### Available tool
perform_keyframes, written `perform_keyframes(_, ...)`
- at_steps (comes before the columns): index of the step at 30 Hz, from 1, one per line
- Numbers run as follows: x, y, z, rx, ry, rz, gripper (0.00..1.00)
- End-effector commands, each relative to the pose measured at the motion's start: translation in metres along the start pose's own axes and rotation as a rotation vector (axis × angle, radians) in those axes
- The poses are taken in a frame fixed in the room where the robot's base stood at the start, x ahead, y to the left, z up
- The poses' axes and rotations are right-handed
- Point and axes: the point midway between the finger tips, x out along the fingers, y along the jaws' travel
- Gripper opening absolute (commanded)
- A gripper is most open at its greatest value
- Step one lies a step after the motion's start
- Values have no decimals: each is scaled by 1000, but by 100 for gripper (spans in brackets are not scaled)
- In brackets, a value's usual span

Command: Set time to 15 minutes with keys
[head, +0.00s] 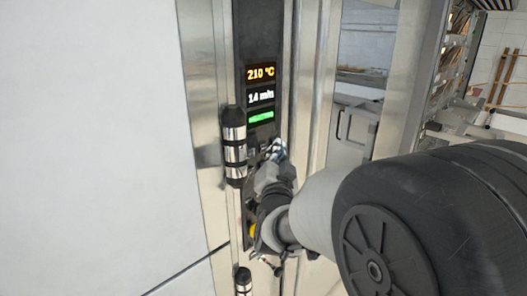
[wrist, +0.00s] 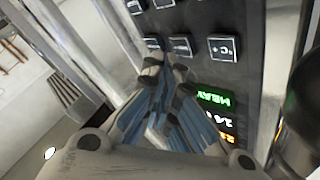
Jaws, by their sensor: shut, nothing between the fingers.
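The dark control panel (head: 260,50) stands upright on the oven front in the head view. Its display (head: 261,97) reads 210 °C in orange and 14 min in white, above a green line of text. In the wrist view the display (wrist: 212,117) is upside down and partly hidden by my fingers. Several square keys show there; one is marked °C+ (wrist: 223,47), and another key (wrist: 181,46) lies just beyond my fingertips. My gripper (head: 276,150) is shut and empty, its tips (wrist: 165,68) close to the panel at the keys. I cannot tell whether they touch a key.
A black-and-silver banded handle (head: 235,158) sticks out just left of the panel, near my gripper. A large pale surface (head: 90,130) fills the left. Steel frame posts (head: 312,80) stand right of the panel. A rack (head: 450,60) is farther back.

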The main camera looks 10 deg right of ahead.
Motion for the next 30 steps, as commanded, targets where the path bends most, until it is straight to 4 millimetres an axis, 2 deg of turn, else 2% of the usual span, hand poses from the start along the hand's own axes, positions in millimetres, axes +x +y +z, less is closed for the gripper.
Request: perform_keyframes(30, 6, -4, 4, 0, -1, 1, 0)
